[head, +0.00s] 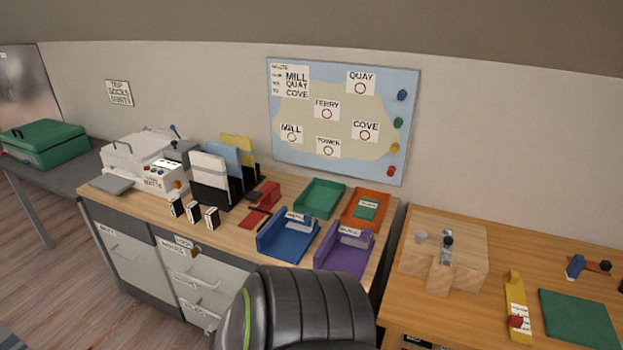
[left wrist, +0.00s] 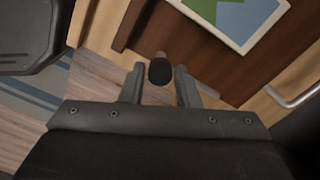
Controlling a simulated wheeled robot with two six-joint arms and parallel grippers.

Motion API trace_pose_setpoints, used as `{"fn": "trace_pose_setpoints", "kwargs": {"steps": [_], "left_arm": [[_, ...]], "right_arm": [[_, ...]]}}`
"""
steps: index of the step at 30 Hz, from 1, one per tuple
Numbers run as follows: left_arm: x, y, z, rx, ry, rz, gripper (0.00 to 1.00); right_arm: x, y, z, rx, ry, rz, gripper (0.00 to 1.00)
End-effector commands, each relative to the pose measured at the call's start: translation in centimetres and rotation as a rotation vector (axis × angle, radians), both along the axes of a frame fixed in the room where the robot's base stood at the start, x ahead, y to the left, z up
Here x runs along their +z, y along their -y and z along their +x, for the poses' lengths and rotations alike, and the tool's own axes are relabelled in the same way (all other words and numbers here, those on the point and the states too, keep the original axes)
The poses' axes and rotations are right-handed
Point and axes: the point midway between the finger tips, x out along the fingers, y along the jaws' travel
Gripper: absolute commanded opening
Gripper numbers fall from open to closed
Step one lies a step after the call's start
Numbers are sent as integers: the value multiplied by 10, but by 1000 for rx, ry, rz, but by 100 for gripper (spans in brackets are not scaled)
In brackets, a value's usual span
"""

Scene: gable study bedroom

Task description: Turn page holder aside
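No part is marked as the page holder. A yellow bar with a red knob (head: 516,310) lies on the right desk, left of a green mat (head: 578,319); I cannot tell if it is the page holder. My left gripper (left wrist: 160,78) is open in the left wrist view, its two fingers apart. A dark rounded knob-like thing (left wrist: 160,69) shows between the fingertips; I cannot tell if they touch it. Neither gripper shows in the head view, and my right gripper is in no view.
A wooden block with a metal fitting (head: 446,250) stands on the right desk. Blue (head: 287,241), purple (head: 343,258), green (head: 319,197) and orange (head: 365,208) trays sit on the left counter. A dark ribbed form (head: 305,308) blocks the bottom middle.

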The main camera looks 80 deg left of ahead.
Motion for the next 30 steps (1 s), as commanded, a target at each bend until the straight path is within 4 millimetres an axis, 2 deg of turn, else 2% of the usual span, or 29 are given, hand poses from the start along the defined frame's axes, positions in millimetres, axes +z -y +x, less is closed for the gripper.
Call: {"fn": "trace_pose_setpoints", "kwargs": {"steps": [1, 3, 14, 20, 30], "left_arm": [[0, 0, 0, 1, 0, 0, 36], [0, 0, 0, 1, 0, 0, 45], [4, 0, 0, 1, 0, 0, 45], [28, -1, -1, -2, 0, 1, 45], [87, -2, -1, -1, 0, 1, 45]], "right_arm": [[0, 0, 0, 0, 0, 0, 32], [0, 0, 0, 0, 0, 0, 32], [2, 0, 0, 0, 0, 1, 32], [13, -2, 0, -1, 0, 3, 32], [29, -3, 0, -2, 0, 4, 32]]}}
